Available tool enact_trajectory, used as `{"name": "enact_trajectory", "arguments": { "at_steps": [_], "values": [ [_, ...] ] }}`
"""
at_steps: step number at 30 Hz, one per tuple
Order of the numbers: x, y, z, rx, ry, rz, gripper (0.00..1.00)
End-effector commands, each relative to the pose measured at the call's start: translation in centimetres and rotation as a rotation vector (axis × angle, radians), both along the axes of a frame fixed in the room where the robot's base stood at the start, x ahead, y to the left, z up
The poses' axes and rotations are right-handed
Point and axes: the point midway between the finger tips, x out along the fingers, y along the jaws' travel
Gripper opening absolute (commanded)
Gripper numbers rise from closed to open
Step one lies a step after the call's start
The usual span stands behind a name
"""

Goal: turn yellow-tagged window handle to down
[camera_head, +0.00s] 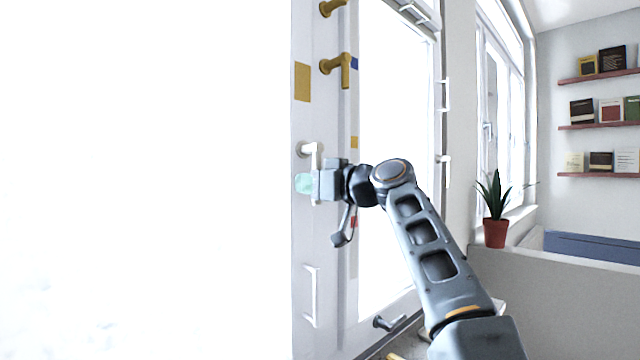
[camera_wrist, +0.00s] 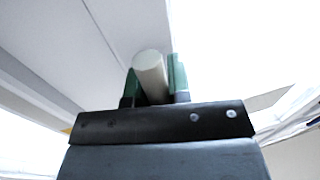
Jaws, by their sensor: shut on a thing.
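The yellow-tagged window handle (camera_head: 314,152) is white, on the white window frame, beside a small yellow tag (camera_head: 354,142). In the head view its neck sticks out to the right and its lever points down. My gripper (camera_head: 307,183) is at the lower part of the lever, with pale green fingertips. In the wrist view the lever's pale, round end (camera_wrist: 150,66) stands between the two dark green fingers of my gripper (camera_wrist: 157,82), which is shut on it. The gripper hides part of the lever in the head view.
A brass handle (camera_head: 346,70) by a blue tag (camera_head: 354,63) points down above. Another brass handle (camera_head: 331,7) is at the top. A red tag (camera_head: 354,222) sits lower, near my arm. A potted plant (camera_head: 495,228) stands on a ledge at right.

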Motion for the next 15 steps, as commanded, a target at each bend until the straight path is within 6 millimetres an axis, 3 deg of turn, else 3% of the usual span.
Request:
{"name": "enact_trajectory", "arguments": {
  "at_steps": [11, 12, 15],
  "values": [
    [-0.03, 0.01, 0.16, 0.002, -0.004, 0.000, 0.00],
    [-0.03, 0.00, 0.17, 0.002, -0.004, -0.001, 0.22],
    [-0.01, -0.05, 0.15, 0.001, -0.003, -0.002, 0.32]
  ]
}}
